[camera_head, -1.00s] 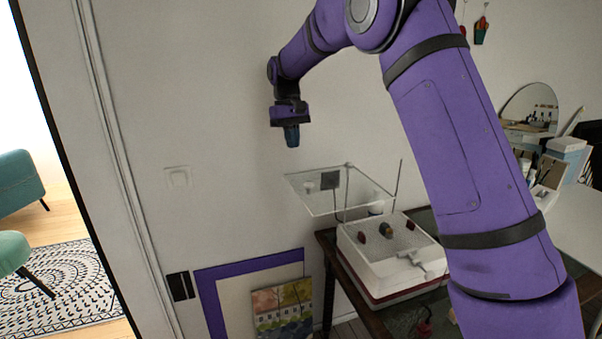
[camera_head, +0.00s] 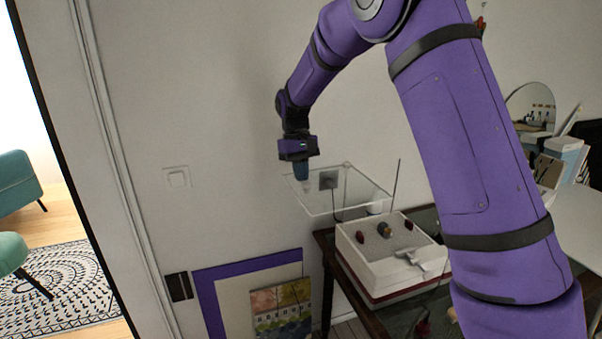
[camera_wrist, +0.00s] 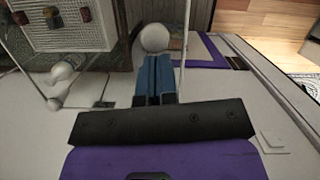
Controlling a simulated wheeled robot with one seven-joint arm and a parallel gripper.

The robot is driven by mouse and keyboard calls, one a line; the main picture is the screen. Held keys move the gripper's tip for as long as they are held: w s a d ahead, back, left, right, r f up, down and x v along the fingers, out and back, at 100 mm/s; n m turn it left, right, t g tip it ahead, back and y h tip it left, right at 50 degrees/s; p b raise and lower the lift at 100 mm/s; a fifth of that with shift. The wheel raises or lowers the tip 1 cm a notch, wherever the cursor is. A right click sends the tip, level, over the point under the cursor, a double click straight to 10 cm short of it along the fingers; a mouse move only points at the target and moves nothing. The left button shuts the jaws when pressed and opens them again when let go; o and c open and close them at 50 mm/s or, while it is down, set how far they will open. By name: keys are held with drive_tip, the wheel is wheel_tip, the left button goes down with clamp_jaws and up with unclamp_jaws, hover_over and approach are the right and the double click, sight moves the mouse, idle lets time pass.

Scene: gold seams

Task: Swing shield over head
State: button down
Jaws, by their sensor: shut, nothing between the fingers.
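The shield (camera_head: 352,207) is a clear, thin-edged panel beside the wall, above the left part of the white box. It appears roughly level. A pale round knob (camera_wrist: 154,38) shows just beyond my fingertips in the wrist view; in the head view my gripper largely covers it. My gripper (camera_head: 303,178) points down at the shield's left side, its blue fingers shut and empty. The fingers (camera_wrist: 155,62) look close to the knob; I cannot tell whether they touch it. I cannot identify the head with certainty.
The white box (camera_head: 375,262) with several dark knobs stands on a dark table (camera_head: 352,302). A thin upright rod (camera_head: 396,185) rises behind it. A purple-framed panel (camera_head: 207,300) and a painting (camera_head: 280,308) lean at the wall. A wall switch (camera_head: 177,177) is at left.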

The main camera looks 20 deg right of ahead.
sight(390, 197)
drive_tip(key=shift+s+d, duration=0.1)
